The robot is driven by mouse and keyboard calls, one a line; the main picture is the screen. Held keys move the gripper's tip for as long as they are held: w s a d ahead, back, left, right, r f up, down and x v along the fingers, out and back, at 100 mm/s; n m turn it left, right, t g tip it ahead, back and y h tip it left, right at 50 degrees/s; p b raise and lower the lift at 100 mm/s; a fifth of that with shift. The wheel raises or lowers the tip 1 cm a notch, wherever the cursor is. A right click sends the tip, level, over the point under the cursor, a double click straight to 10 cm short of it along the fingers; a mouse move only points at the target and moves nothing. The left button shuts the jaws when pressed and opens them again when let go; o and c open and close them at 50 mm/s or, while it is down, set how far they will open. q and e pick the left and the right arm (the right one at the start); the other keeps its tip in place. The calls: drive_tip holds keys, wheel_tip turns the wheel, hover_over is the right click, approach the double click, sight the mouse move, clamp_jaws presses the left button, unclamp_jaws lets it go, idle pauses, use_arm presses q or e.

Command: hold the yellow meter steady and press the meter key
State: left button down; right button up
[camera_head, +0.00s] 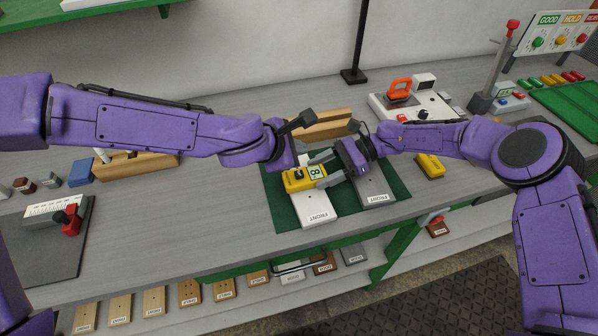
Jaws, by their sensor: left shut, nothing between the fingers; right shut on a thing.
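The yellow meter (292,184) lies over a white board marked FRONT (316,212) on the green mat (283,215). Its small display (316,173) shows a digit that looks like 8. A dark key (299,173) shows on its top. My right gripper (322,170) comes from the right and is shut on the meter, its grey fingers along the display end. My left gripper (298,163) is shut and empty, just above and behind the key. Its fingertips are partly hidden, so I cannot tell whether they touch the key.
A grey FRONT board (376,190) lies right of the white one, partly under my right gripper. A second yellow object (430,166) lies further right. Wooden blocks (137,166) stand at the left and behind. A red-handled clamp on a dark plate (45,240) is front left.

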drive_tip(key=o, duration=1.2)
drive_tip(key=shift+o, duration=0.2)
